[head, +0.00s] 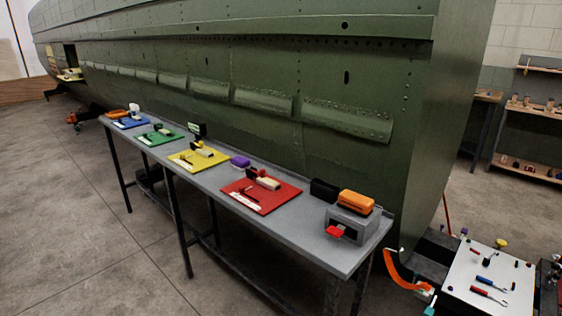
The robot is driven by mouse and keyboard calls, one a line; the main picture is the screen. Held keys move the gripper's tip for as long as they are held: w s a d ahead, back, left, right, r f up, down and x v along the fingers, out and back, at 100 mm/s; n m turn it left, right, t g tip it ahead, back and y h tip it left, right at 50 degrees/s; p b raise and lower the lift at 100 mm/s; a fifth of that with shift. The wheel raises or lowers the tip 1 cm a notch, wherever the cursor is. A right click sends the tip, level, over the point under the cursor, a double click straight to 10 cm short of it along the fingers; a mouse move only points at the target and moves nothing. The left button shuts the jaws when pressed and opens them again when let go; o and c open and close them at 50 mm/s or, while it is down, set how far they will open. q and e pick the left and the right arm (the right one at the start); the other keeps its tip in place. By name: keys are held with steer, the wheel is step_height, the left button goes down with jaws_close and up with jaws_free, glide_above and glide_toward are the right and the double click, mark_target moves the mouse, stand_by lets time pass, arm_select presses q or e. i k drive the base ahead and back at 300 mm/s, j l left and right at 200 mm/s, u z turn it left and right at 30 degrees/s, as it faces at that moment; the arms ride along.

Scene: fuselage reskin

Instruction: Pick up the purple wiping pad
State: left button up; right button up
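The purple wiping pad (240,161) is a small purple block on the long grey table (290,230). It lies near the table's back edge, between the yellow mat (180,164) and the red mat (279,202). It looks apart from both mats. Neither of my grippers shows in the head view.
A green fuselage (390,190) stands close behind the table. A black block (323,190) and an orange block (356,202) are near the right end, the orange one on a grey box (350,225). A white-topped cart (465,277) stands at right. The floor in front is clear.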

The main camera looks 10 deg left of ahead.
mark_target(241, 164)
steer(key=i+j+z, duration=0.4)
steer(key=j, duration=0.25)
steer(key=j+z, duration=0.15)
steer(key=j, duration=0.2)
steer(key=i+j+z, duration=0.2)
steer(key=j, duration=0.2)
steer(key=j+z, duration=0.2)
steer(key=j, duration=0.15)
